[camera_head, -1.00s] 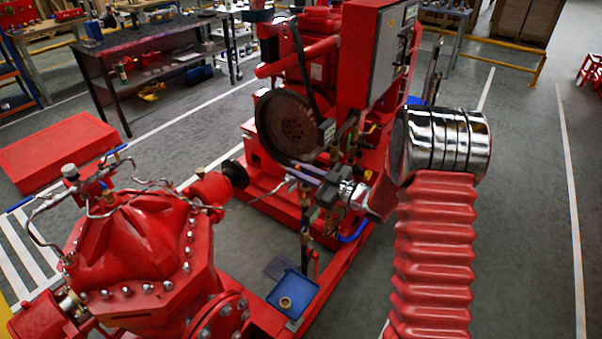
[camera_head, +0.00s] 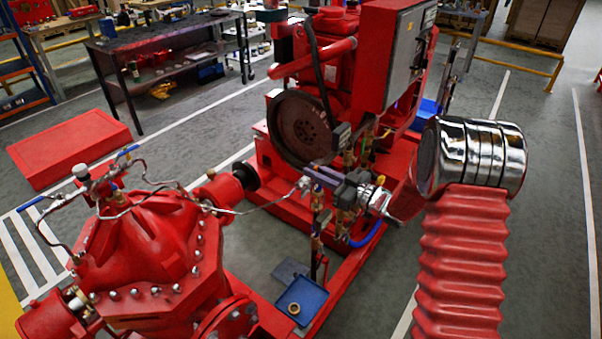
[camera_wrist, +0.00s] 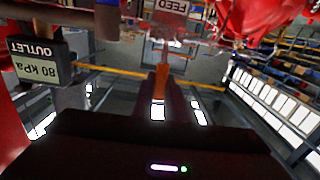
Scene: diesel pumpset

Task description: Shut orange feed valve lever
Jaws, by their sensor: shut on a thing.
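In the wrist view the orange feed valve lever (camera_wrist: 161,78) sits between the fingertips of my gripper (camera_wrist: 162,84). My gripper is shut on it. A FEED tag (camera_wrist: 170,7), upside down in this view, hangs just beyond the lever. In the head view my gripper (camera_head: 312,178) is among the small valves and pipes in front of the engine flywheel (camera_head: 299,127). The lever cannot be made out there, and the valve body is not clear in either view.
An outlet gauge (camera_wrist: 37,65) reading 80 kPa is close on the left in the wrist view. The red pump casing (camera_head: 150,255), thin pipes and a blue tray (camera_head: 301,302) lie around the work spot. A control cabinet (camera_head: 395,50) stands behind.

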